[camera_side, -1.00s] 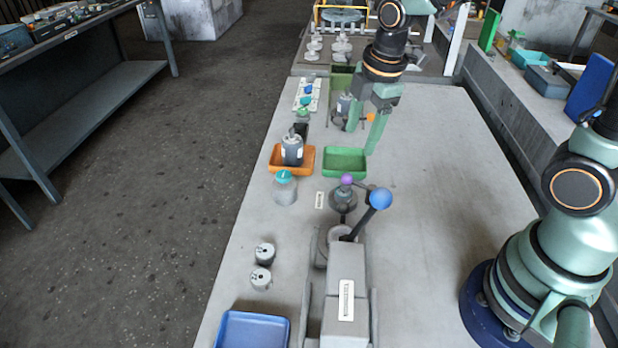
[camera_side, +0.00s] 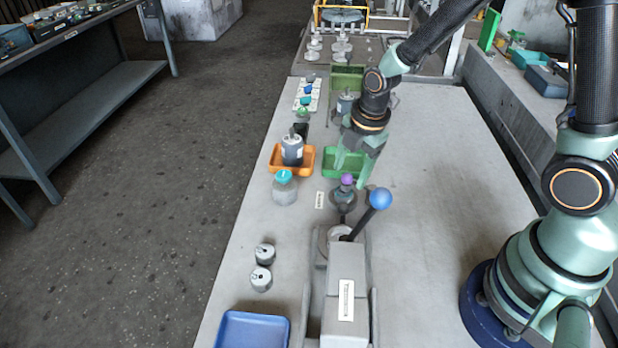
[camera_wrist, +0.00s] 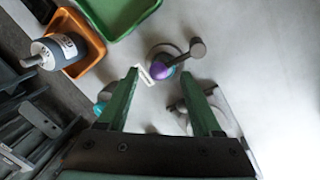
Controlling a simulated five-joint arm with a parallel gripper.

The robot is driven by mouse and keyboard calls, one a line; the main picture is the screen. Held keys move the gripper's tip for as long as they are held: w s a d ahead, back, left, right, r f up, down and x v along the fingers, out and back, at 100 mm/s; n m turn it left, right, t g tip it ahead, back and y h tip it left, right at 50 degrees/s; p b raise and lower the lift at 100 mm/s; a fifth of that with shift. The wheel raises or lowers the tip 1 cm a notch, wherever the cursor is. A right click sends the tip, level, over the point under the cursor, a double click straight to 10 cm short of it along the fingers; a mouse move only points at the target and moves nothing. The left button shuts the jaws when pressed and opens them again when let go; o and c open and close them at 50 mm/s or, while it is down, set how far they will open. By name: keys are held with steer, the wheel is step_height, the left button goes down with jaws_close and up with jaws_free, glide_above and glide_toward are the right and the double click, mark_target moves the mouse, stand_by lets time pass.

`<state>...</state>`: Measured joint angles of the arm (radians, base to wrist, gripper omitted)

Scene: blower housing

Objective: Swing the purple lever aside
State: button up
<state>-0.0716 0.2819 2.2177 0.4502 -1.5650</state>
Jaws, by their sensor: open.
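The purple-tipped lever (camera_side: 347,180) stands on a small dark round base on the table, just behind the grey fixture with the blue-balled handle. In the wrist view its purple part (camera_wrist: 163,70) lies ahead of the fingertips, between their lines, with a grey rod end beside it. My gripper (camera_side: 353,176) is open with its fingers pointing down, close above and behind the lever in the side view. In the wrist view the two green fingers (camera_wrist: 168,82) are spread apart with nothing between the tips. I cannot tell whether a finger touches the lever.
The blue-balled handle (camera_side: 380,198) rises close to the lever's right. A green tray (camera_side: 330,170) and an orange tray (camera_side: 277,166) holding a grey canister (camera_side: 292,151) stand behind and left. A teal-topped jar (camera_side: 284,189) is left. Table to the right is clear.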

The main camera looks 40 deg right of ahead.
steer(key=shift+w+f, duration=0.2)
steer(key=shift+f, duration=0.75)
jaws_close()
steer(key=shift+w+d+m, duration=0.2)
steer(key=shift+d+m, duration=0.1)
steer(key=shift+m, duration=0.45)
steer(key=shift+w+d+m, duration=0.2)
steer(key=shift+d+m, duration=0.1)
steer(key=shift+m, duration=0.45)
steer(key=shift+w+d+m, duration=0.1)
steer(key=shift+d+m, duration=0.2)
steer(key=shift+m, duration=0.4)
steer(key=shift+w+d+m, duration=0.1)
steer(key=shift+d+m, duration=0.2)
steer(key=shift+m, duration=0.4)
steer(key=shift+s+d, duration=0.1)
